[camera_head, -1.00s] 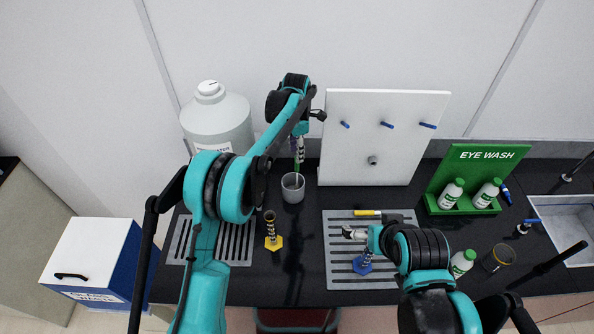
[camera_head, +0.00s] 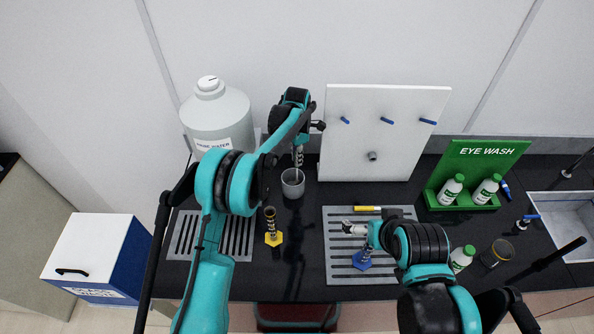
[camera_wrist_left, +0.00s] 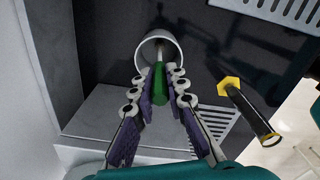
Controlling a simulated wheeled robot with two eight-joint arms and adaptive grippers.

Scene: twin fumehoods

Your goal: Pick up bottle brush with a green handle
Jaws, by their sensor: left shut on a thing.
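The bottle brush's green handle (camera_wrist_left: 159,88) shows in the left wrist view between the two fingers of my left gripper (camera_wrist_left: 162,78). Its thin stem runs into a grey-white cup (camera_wrist_left: 166,45). In the head view my left gripper (camera_head: 298,158) is right above the cup (camera_head: 292,188), pointing down, and hides the handle. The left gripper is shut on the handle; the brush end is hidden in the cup. My right gripper (camera_head: 354,228) is over the right drain tray, close to a cylinder with a blue base (camera_head: 362,262); its opening is unclear.
A large water bottle (camera_head: 215,115) stands left of the cup and a white peg board (camera_head: 385,150) right of it. A cylinder with a yellow base (camera_head: 273,237) stands in front of the cup. Drain trays (camera_head: 345,275) and a green eye-wash stand (camera_head: 480,165) are to the right.

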